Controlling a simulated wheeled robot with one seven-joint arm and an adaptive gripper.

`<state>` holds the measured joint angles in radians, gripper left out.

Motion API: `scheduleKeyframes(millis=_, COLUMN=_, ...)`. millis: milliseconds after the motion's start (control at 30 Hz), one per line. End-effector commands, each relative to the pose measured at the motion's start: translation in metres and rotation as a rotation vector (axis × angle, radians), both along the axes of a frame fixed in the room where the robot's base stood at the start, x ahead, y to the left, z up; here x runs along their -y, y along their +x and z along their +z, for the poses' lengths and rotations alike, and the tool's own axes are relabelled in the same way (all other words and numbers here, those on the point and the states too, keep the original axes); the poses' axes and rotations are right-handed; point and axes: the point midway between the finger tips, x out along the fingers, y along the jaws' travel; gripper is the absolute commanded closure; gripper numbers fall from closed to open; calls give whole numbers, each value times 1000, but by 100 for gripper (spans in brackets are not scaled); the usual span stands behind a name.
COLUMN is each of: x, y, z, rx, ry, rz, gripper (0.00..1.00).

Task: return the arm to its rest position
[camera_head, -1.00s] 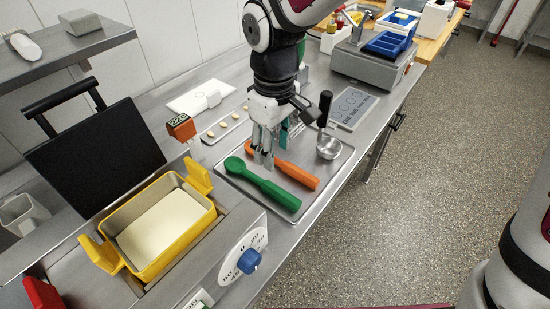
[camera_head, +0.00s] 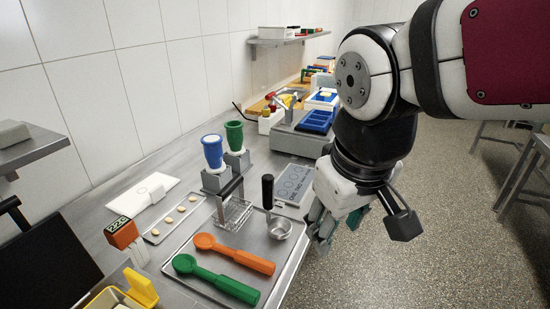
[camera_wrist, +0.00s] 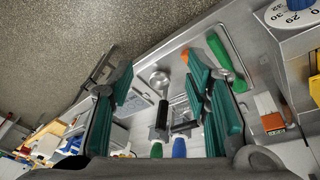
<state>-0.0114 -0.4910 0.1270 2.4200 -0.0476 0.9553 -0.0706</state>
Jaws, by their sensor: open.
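My gripper (camera_head: 322,232) hangs past the right edge of the metal tray (camera_head: 215,297), beside the counter's front edge and over the floor side. In the wrist view its green-padded fingers (camera_wrist: 160,75) stand apart with nothing held between them. On the tray lie a green scoop (camera_head: 215,280) and an orange scoop (camera_head: 235,254), side by side and clear of the gripper. A ladle (camera_head: 278,228) with a black handle and a wire-loop tool (camera_head: 234,208) are at the tray's far end.
A grey scale (camera_head: 295,183) stands just left of my gripper. A blue cup (camera_head: 213,151) and a green cup (camera_head: 234,135) stand behind the tray. Open floor (camera_head: 430,240) lies to the right.

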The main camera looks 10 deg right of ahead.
Motion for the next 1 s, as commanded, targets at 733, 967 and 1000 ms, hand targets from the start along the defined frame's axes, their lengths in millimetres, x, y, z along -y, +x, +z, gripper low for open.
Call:
scheduleKeyframes(millis=733, x=28, y=-56, z=6, rx=108, ry=129, rz=-205, gripper=56)
scheduleKeyframes(millis=967, x=28, y=-56, z=6, rx=108, ry=129, rz=-205, gripper=56)
scheduleKeyframes(millis=1000, x=28, y=-56, z=6, rx=108, ry=129, rz=-205, gripper=56)
